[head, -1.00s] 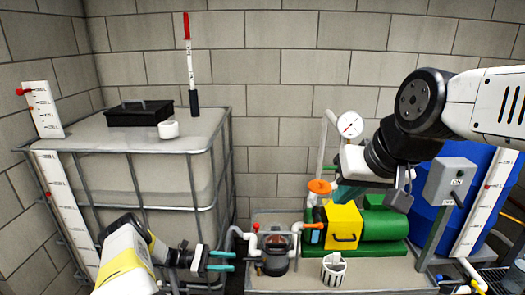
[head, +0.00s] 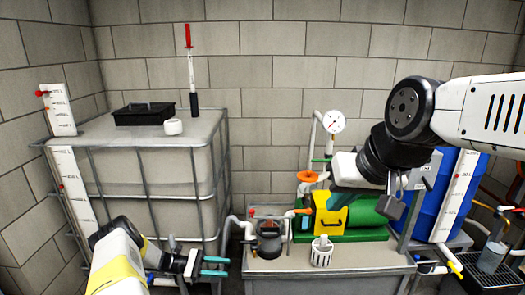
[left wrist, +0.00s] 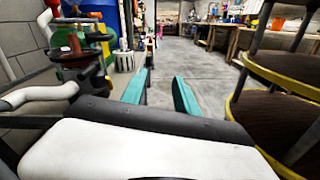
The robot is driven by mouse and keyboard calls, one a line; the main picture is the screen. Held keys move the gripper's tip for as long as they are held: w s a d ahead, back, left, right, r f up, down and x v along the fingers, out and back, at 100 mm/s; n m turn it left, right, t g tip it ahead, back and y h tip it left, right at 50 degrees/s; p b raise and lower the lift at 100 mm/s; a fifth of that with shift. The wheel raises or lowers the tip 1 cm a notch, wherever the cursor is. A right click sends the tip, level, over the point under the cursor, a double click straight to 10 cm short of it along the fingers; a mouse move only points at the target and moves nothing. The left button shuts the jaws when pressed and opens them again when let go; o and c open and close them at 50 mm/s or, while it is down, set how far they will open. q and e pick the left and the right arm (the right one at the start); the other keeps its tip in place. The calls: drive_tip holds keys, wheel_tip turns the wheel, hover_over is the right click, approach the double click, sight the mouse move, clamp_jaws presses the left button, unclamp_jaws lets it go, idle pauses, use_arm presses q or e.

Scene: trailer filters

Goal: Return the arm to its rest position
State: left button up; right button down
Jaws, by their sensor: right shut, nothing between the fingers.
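My left gripper (head: 215,266) is at the lower left in the head view, in front of the caged tank, with its teal fingers apart and nothing between them. In the left wrist view its two teal fingers (left wrist: 165,95) stand apart over grey floor. My right arm (head: 410,110) comes in from the right. Its white hand (head: 347,168) is in front of the green pump and yellow box, pointing left and down. The right gripper is shut and empty; its fingertips are hard to make out against the pump.
The caged tank (head: 160,135) bears a black tray (head: 144,115) and a white cap (head: 173,127). A blue barrel (head: 432,210) is behind. Round brown shelves (left wrist: 275,125) stand right of the left gripper.

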use_arm(q)
drive_tip(key=s+d+r+m+g+y, duration=0.15)
drive_tip(key=r+m+y, duration=0.35)
drive_tip(key=r, duration=1.1)
drive_tip(key=s+r+m+y, duration=0.2)
drive_tip(key=r+m+y, duration=0.25)
drive_tip(key=r, duration=1.25)
drive_tip(key=s+r+m+t+y, duration=0.3)
drive_tip(key=s+r, duration=0.4)
drive_tip(key=s, duration=0.4)
drive_tip(key=s+r+m+t+y, duration=0.3)
drive_tip(key=s+r+t, duration=0.2)
drive_tip(key=s, duration=0.5)
drive_tip(key=v, duration=0.2)
drive_tip(key=shift+r, duration=0.45)
drive_tip(key=shift+w+a, duration=0.1)
drive_tip(key=shift+w, duration=0.05)
